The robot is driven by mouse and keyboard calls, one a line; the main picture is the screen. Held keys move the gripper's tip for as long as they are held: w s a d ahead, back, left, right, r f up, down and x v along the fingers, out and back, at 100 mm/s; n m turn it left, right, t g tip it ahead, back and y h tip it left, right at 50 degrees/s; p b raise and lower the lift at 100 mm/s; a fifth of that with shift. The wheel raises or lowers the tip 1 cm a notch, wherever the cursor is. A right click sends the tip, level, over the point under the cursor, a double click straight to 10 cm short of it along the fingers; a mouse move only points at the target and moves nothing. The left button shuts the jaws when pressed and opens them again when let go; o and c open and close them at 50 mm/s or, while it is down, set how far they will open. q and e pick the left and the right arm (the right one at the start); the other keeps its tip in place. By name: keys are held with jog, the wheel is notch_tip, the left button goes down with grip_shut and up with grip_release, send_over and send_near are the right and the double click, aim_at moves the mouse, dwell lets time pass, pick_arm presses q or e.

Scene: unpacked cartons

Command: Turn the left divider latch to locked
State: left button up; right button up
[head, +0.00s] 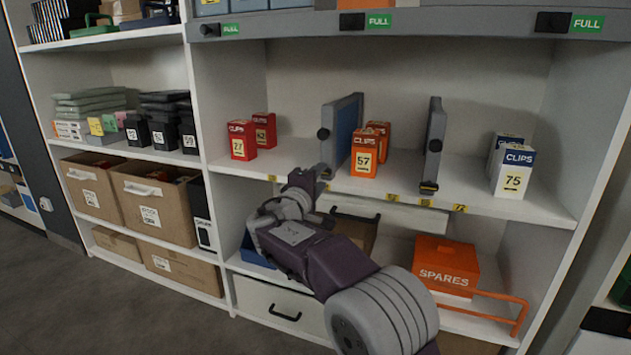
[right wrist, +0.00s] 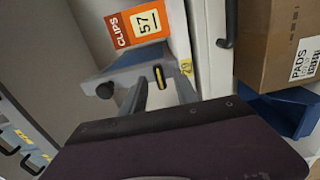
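The left divider (head: 343,128) is an upright blue-grey panel on the middle shelf, with a dark round knob (head: 323,133) on its front edge. In the right wrist view, the left divider (right wrist: 125,65) shows end-on, and its small black and yellow latch (right wrist: 160,77) lies between my finger tips. Whether they touch it I cannot tell. My right gripper (head: 322,176) is at the foot of this divider, fingers apart; it also shows in the right wrist view (right wrist: 159,84). In the head view the gripper hides the latch. My left gripper is out of view.
The right divider (head: 435,140) has a black and yellow latch (head: 429,187) at its foot. An orange clips box (head: 364,158) stands beside the left divider, red boxes (head: 242,142) left of it, white clips boxes (head: 513,172) far right. An orange spares box (head: 445,265) sits below.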

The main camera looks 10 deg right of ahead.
jog(key=p+v, duration=0.1)
jog(key=v, duration=0.4)
jog(key=s+d+r+m+g+h+p, duration=0.1)
jog(key=s+d+r+m+h+p, duration=0.1)
jog(key=d+r+p, duration=0.45)
jog(key=s+d+f+m+g+y+p, duration=0.1)
jog(key=s+d+f+m+g+p, duration=0.2)
jog(key=s+d+f+g+p, duration=0.5)
jog(key=s+d+f+m+g+y, duration=0.2)
jog(key=s+f+g+y, duration=0.15)
jog(key=s+f, duration=0.55)
jog(key=s+a+f+m+g+y+p, duration=0.1)
jog(key=s+a+f+m+y, duration=0.1)
jog(key=s+a+f+y, duration=0.35)
jog(key=s+a+f+m+g+y+p, duration=0.1)
jog(key=s+a+f+m+y, duration=0.15)
jog(key=s+a, duration=0.45)
notch_tip(320, 180, up, 38)
jog(key=p, duration=3.7)
jog(key=shift+a+t+p, duration=0.2)
jog(key=shift+t+p, duration=0.15)
